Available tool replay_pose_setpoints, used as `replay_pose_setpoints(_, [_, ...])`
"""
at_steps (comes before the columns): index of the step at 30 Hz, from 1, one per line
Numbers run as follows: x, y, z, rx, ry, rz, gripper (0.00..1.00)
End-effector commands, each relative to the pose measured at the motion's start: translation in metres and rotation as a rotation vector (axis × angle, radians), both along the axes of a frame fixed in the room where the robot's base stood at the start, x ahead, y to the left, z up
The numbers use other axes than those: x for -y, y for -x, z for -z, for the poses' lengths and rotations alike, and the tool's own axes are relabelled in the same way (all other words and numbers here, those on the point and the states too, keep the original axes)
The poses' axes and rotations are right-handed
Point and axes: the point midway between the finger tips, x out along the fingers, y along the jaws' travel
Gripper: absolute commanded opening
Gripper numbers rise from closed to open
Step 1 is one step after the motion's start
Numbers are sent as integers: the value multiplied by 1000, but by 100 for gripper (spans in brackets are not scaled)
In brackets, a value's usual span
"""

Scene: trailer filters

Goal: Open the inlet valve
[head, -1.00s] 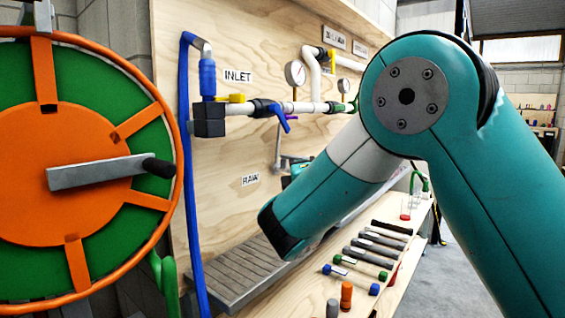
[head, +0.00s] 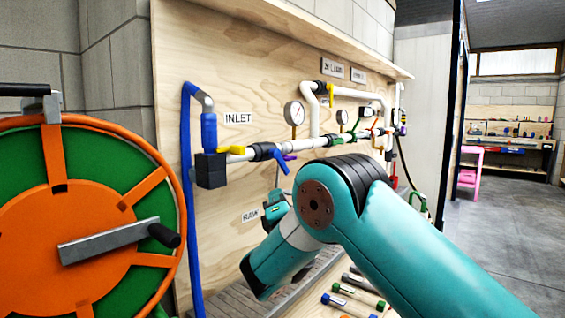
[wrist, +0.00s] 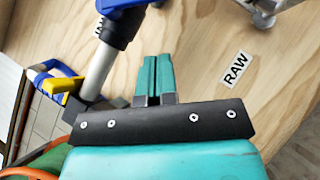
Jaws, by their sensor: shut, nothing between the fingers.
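The white inlet pipe runs across the plywood board below the INLET label (head: 238,118). A black valve body (head: 262,152) on it carries a blue lever (head: 281,163), which slants down and away from the pipe. A yellow handle (head: 233,150) sits left of it by the black block. In the wrist view the blue valve part (wrist: 122,6) is at the top edge, partly cut off, and the yellow handle (wrist: 62,86) is at left. My gripper (wrist: 153,60) is shut and empty, beside the pipe and apart from the blue lever. In the head view my arm hides its fingertips.
The orange and green reel (head: 60,215) with its crank stands close at left. A blue hose (head: 187,180) hangs beside it. Tools lie on the bench (head: 325,285) below. A RAW label (wrist: 235,68) is on the board. The floor (head: 490,225) at right is clear.

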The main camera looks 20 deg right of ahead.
Motion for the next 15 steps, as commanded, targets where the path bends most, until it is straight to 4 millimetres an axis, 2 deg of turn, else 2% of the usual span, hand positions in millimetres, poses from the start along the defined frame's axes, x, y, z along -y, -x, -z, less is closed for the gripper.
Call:
replay_pose_setpoints(1, [1,-4,-10,-1,0,0,0])
replay_pose_setpoints(9, [2,-27,-20,0,0,0,0])
replay_pose_setpoints(15, [20,-40,-35,1,-2,1,0])
